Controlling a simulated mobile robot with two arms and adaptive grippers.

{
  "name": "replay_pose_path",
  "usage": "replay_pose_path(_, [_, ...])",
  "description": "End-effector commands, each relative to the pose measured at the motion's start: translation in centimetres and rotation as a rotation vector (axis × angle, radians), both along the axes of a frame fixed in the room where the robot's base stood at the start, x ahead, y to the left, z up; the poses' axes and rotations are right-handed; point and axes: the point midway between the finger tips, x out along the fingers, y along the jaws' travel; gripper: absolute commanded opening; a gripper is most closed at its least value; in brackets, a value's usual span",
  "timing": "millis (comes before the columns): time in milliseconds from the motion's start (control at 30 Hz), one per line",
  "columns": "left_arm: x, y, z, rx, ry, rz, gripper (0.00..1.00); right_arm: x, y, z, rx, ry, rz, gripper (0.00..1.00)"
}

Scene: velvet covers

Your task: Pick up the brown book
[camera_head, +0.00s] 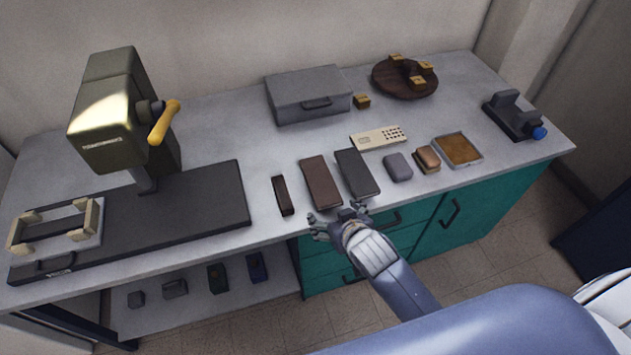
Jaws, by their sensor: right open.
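The brown book (321,181) lies flat on the grey counter, near its front edge. A dark grey book (357,173) lies close beside it on the right. A narrow dark brown block (283,195) lies to its left. My right gripper (337,212) is open at the counter's front edge, just in front of the near ends of the brown and dark grey books. No object shows between its fingers. I cannot tell whether it touches either book. My left gripper is not in view.
A large press (118,120) with a dark base fills the counter's left side. A grey case (309,93) stands behind the books. A pale keypad (378,138), a grey block (398,167) and a tray (458,150) lie to the right. Bare counter (265,150) shows behind the narrow block.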

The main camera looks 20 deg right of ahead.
Motion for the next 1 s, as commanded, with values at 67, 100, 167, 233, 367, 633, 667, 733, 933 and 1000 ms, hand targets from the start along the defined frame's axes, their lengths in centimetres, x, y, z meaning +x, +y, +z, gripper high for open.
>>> replay_pose_path(67, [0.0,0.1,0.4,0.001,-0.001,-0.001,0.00,0.7,0.3,2.7,0.012,-0.043,-0.006,0.82])
replay_pose_path(100, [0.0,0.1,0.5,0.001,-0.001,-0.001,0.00,1.0,0.4,3.8,0.017,-0.062,-0.008,0.82])
replay_pose_path(167, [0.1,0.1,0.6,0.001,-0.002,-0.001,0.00,1.2,0.5,5.1,0.026,-0.084,-0.012,0.82])
replay_pose_path(233, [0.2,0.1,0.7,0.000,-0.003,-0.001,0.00,1.5,0.6,6.3,0.033,-0.106,-0.015,0.82])
replay_pose_path(367, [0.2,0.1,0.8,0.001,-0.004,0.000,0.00,2.4,0.7,6.2,0.036,-0.113,-0.018,0.82])
replay_pose_path(633, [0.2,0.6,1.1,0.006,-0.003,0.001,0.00,5.3,0.8,4.2,0.036,-0.113,-0.016,0.82])
replay_pose_path(667, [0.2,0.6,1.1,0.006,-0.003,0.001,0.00,5.5,0.8,4.0,0.036,-0.112,-0.016,0.82])
replay_pose_path(733, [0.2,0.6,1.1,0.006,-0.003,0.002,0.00,5.9,0.8,3.7,0.037,-0.114,-0.016,0.82])
replay_pose_path(933, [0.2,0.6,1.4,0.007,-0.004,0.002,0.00,6.6,0.7,3.2,0.037,-0.112,-0.017,0.82])
replay_pose_path(1000, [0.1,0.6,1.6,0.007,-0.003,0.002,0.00,7.1,0.5,2.9,0.035,-0.112,-0.017,0.82])
